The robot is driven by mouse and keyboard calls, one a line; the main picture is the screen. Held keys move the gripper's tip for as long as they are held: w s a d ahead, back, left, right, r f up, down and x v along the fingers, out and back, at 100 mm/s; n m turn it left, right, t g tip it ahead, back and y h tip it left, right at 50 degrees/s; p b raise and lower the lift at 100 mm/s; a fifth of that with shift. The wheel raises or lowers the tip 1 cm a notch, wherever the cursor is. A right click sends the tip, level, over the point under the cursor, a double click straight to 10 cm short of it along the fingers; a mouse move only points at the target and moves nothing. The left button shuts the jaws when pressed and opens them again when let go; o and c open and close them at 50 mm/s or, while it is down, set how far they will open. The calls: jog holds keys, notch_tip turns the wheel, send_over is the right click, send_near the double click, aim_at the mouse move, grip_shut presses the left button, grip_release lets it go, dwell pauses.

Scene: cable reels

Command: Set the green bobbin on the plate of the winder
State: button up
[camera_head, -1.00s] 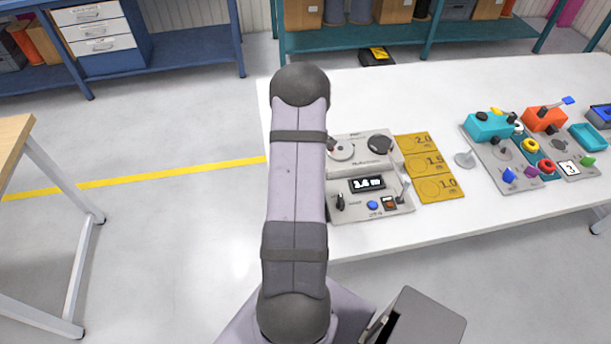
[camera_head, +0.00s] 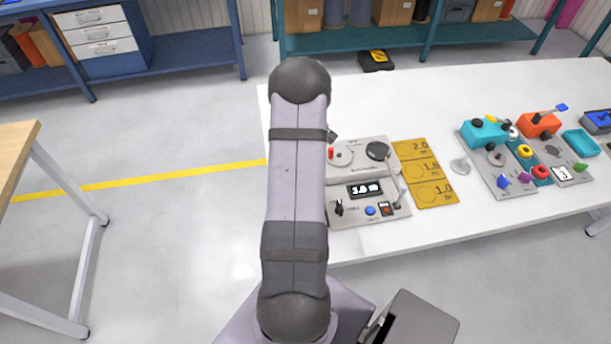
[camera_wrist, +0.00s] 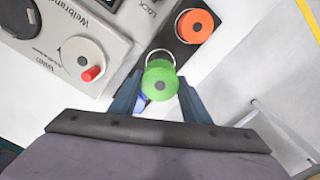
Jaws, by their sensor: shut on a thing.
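My gripper (camera_wrist: 158,100) is shut on the green bobbin (camera_wrist: 160,92), with one blue-grey finger on each side of it. A pale ring (camera_wrist: 160,56) shows at the bobbin's far edge. The grey winder (camera_head: 360,205) stands on the white table. On it are a pale round disc (camera_head: 343,156) with a red peg and a black disc (camera_head: 378,151). In the wrist view, the pale disc (camera_wrist: 82,58) lies left of the held bobbin, apart from it. In the head view my arm hides the gripper and bobbin.
An orange bobbin (camera_wrist: 195,26) sits on a dark strip close beyond the gripper. Yellow marked plates (camera_head: 425,172) lie right of the winder. Farther right are a teal box (camera_head: 484,132), an orange box (camera_head: 538,124) and small coloured parts. The table's middle back is clear.

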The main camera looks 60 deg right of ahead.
jog(key=shift+f+b, duration=0.8)
jog(key=shift+f, duration=0.7)
jog(key=shift+f+b, duration=1.4)
jog(key=shift+f, duration=0.45)
jog(key=o, duration=1.1)
jog(key=shift+o, duration=0.2)
notch_tip(320, 180, up, 8)
jog(key=p, duration=0.6)
